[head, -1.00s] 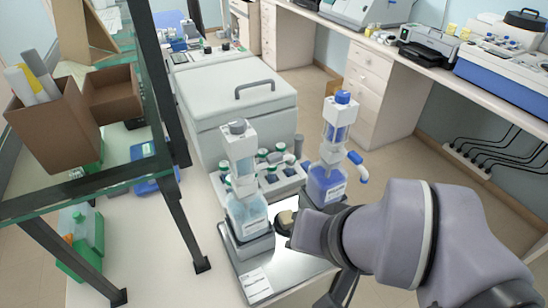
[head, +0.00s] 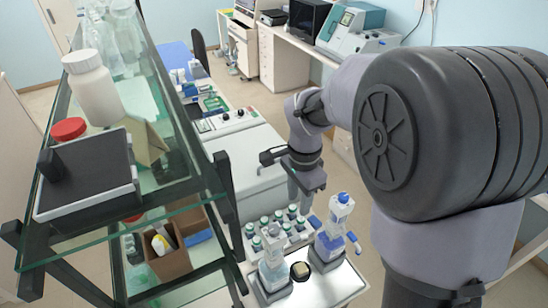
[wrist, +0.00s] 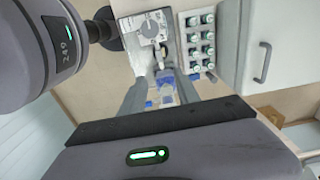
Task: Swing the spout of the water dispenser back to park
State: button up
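Two bottle-top dispensers stand side by side in the head view. The left dispenser (head: 272,262) has a grey cap and pale liquid; I cannot make out its spout. The right dispenser (head: 330,238) has a blue cap, blue liquid and a blue-tipped spout (head: 354,240) pointing right. I cannot read which one holds water. My gripper (head: 301,194) hangs fingers down behind and above the dispensers, apart from both. In the wrist view its fingers (wrist: 161,92) are spread and hold nothing; blue parts of a dispenser (wrist: 164,78) show beyond the gap.
A rack of green-capped bottles (head: 276,222) stands just behind the dispensers. A small dark round dish (head: 300,271) lies between them on the metal tray (head: 330,288). A glass shelf (head: 160,190) with dark posts stands close on the left. A white lidded box is behind.

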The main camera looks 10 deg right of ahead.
aim_at(296, 239)
notch_tip(296, 239, down, 18)
jog(key=shift+d+r+b, duration=0.15)
jog(key=shift+b, duration=0.25)
grip_shut()
dwell(1.2)
